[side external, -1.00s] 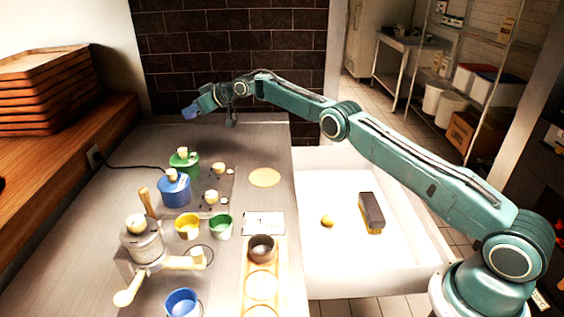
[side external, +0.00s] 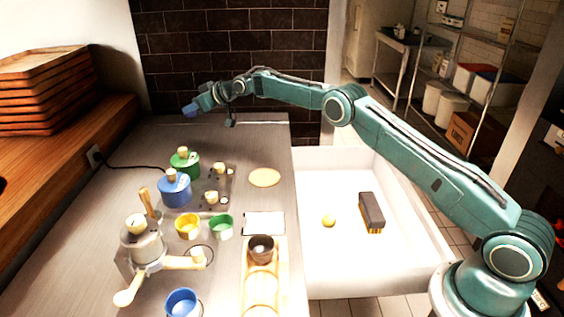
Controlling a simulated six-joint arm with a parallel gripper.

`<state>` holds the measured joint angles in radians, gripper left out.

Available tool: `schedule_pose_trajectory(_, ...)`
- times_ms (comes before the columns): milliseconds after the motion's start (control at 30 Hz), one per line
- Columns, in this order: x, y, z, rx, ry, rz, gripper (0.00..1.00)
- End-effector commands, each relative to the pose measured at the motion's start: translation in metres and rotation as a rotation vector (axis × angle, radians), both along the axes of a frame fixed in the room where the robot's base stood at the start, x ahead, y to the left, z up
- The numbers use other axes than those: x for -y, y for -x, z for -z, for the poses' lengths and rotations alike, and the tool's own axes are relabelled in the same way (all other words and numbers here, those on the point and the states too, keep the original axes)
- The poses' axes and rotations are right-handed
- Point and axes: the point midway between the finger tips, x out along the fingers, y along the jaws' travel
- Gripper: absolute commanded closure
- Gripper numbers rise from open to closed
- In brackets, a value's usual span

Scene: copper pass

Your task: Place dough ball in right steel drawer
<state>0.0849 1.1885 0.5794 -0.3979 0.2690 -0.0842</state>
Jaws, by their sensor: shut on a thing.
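A small pale-yellow ball (side external: 328,220), which looks like the dough ball, lies in the open white-floored drawer (side external: 325,275) at the right of the counter. My gripper (side external: 190,110) is at the far end of the arm, over the back left of the counter, well away from the ball and drawer. A small bluish shape shows at its tip. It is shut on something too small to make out.
A dark block-shaped brush (side external: 371,211) lies in the drawer right of the ball. A flat round of dough (side external: 263,177) lies on the counter. Blue (side external: 174,190) and green (side external: 185,162) canisters, cups and a hand-cranked machine (side external: 143,248) crowd the left.

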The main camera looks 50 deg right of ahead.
Motion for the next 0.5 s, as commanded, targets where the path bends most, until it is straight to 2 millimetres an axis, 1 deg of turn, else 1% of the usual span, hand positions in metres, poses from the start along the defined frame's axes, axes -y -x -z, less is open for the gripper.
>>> schedule_pose_trajectory(33,-0.001,0.002,-0.003,0.000,0.000,0.009,0.88)
schedule_pose_trajectory(267,0.000,0.015,-0.007,-0.001,0.001,0.055,0.88)
schedule_pose_trajectory(500,0.001,0.034,-0.011,-0.001,0.002,0.104,0.88)
